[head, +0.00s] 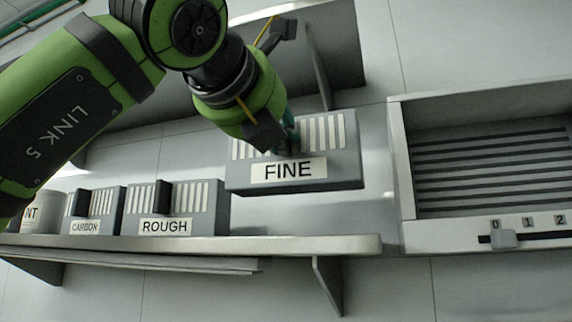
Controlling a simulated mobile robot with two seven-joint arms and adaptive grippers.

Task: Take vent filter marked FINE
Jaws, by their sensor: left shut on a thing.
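The vent filter marked FINE (335,171) is a grey box with white slats on top and a label on its front. It is in the middle of the head view, and looks raised above the shelf. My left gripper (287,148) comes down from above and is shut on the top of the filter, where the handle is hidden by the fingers. My right gripper is not in view.
Two similar filters, ROUGH (190,215) and CARBON (101,219), stand on the shelf (310,245) at the left, with a pale container (43,213) beside them. At the right is a slatted tray-like housing (400,170) with a slider (503,238) near 0.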

